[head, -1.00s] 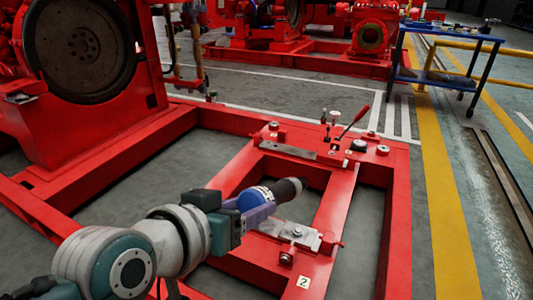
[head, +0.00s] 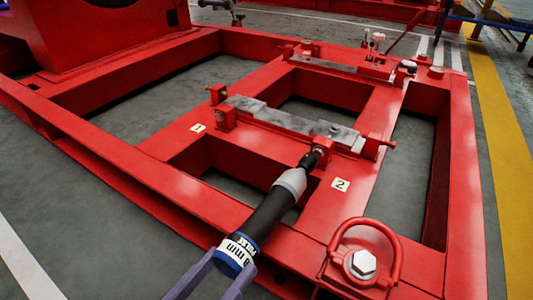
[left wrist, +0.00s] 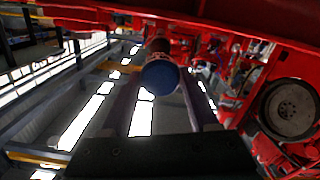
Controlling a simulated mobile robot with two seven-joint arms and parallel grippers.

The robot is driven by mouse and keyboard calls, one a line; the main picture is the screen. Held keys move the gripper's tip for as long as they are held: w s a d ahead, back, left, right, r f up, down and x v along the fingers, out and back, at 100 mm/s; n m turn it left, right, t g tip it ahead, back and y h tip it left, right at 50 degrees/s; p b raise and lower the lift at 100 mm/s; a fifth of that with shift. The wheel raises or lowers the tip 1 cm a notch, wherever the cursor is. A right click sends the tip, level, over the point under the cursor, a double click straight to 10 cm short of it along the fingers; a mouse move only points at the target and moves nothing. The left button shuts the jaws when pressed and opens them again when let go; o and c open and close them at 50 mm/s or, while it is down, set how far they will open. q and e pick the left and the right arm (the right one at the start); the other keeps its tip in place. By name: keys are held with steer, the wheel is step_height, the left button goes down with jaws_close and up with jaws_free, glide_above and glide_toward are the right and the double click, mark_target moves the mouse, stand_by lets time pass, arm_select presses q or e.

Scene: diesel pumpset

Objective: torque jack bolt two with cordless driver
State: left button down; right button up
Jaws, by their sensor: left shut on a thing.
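The cordless driver (head: 264,218) is a black cylinder with a grey nose and a blue and white "mm" band. My left gripper (head: 233,258) is shut on it at the blue end. In the left wrist view the driver's round blue end (left wrist: 160,76) sits between my gripper's fingers. The driver's dark tip points up and right to the red bolt block beside the "2" label (head: 340,184). The tip overlaps jack bolt two (head: 319,152); I cannot tell whether it is fully seated. My right gripper is not in view.
A grey metal pad (head: 275,118) lies across the red base frame (head: 130,178). The "1" label (head: 198,128) is at its left end. A red lifting ring (head: 364,250) with a large hex bolt stands near right. Frame openings show bare floor.

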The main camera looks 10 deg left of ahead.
mark_target(230, 278)
arm_select(q)
steer(key=shift+s+f+t+b, duration=0.3)
steer(key=shift+s+f+b, duration=0.25)
steer(key=shift+s+f, duration=0.35)
steer(key=shift+a+f, duration=0.1)
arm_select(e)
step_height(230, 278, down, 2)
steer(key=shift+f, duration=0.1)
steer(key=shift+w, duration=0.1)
arm_select(q)
steer(key=shift+x, duration=2.25)
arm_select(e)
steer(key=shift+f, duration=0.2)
